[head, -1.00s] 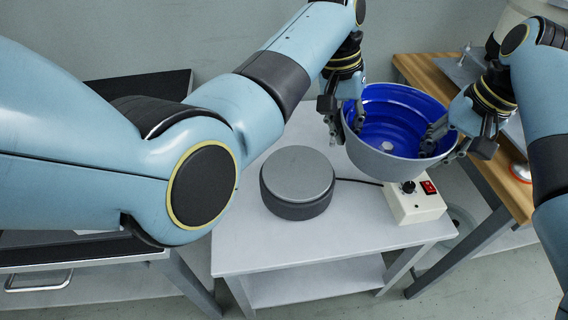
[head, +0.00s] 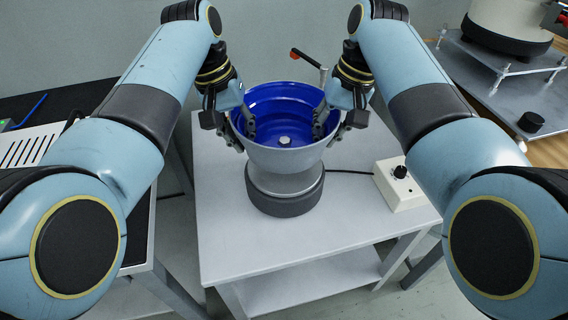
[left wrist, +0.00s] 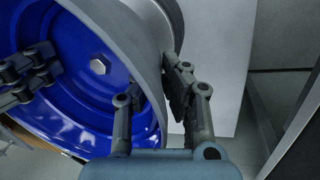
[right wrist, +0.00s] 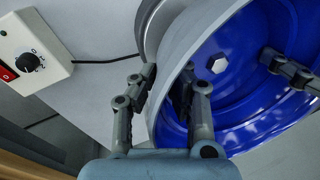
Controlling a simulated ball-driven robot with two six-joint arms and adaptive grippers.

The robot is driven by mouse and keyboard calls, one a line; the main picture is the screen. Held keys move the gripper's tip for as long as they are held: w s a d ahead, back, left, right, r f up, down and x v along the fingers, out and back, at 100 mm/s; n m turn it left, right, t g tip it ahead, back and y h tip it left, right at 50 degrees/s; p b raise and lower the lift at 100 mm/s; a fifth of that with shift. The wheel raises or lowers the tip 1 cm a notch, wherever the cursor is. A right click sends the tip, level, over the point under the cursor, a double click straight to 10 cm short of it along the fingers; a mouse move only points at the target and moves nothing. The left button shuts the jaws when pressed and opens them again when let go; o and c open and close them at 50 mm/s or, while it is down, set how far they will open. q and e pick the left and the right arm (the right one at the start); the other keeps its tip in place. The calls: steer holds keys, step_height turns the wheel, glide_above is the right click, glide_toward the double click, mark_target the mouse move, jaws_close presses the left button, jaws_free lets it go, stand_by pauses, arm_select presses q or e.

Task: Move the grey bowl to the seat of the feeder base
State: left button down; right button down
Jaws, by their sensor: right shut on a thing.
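The grey bowl (head: 285,160), blue inside, sits upright over the dark round feeder base (head: 285,204) on the small white table. Its narrow silver underside meets the base top, though I cannot tell whether it is fully seated. A bolt head (head: 285,141) shows at the middle of the bowl floor. My left gripper (head: 243,137) straddles the left wall, one finger inside and one outside; how firmly it closes is unclear. My right gripper (head: 328,135) is shut on the right wall. The bowl also fills much of the left wrist view (left wrist: 60,110) and right wrist view (right wrist: 250,110).
A white control box (head: 402,184) with a black knob stands right of the base, its cable running behind. A wooden bench with a metal plate (head: 490,85) is at right. The table front (head: 300,238) is clear.

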mark_target(251, 168)
arm_select(q)
steer(key=shift+w+d, duration=0.1)
steer(key=shift+d, duration=0.1)
arm_select(e)
steer(key=shift+a+f, duration=0.1)
steer(key=shift+a, duration=0.15)
